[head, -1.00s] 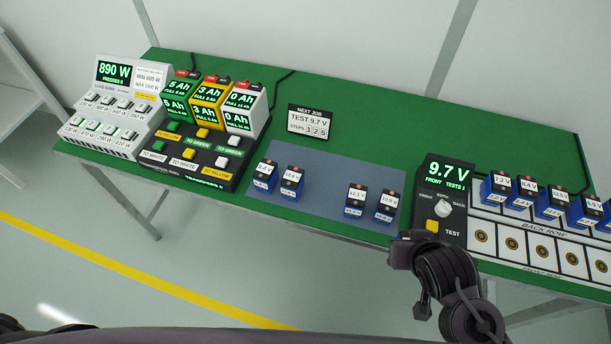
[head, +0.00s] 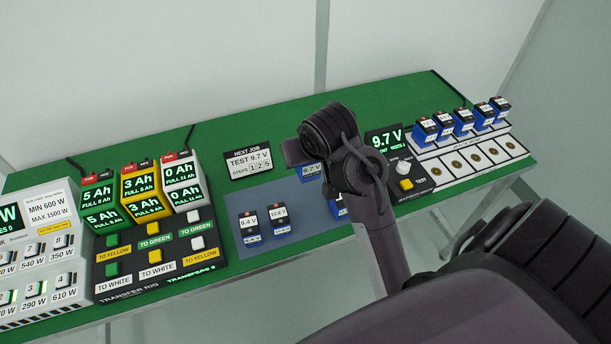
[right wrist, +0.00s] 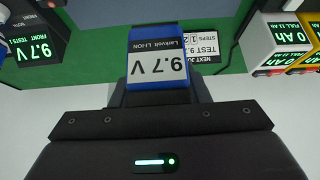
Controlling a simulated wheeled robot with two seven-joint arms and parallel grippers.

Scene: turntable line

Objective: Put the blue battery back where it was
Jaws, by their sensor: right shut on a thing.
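The blue battery, marked 9.7 V in the right wrist view (right wrist: 157,68), is between the fingers of my right gripper (head: 298,156). In the head view the battery (head: 312,171) shows partly beside the gripper, above the back part of the grey-blue mat (head: 233,197). My right gripper is shut on it. Two blue batteries, a left one (head: 250,228) and a right one (head: 280,220), stand on the mat's left half. Another (head: 341,208) is mostly hidden behind my right arm. My left gripper is out of view.
The tester (head: 385,140) reads 9.7 V, right of the mat. A rack (head: 497,150) beyond it has several batteries in its back row and bare discs in front. The transfer rig (head: 150,285) stands left. A job sign (head: 249,162) stands behind the mat.

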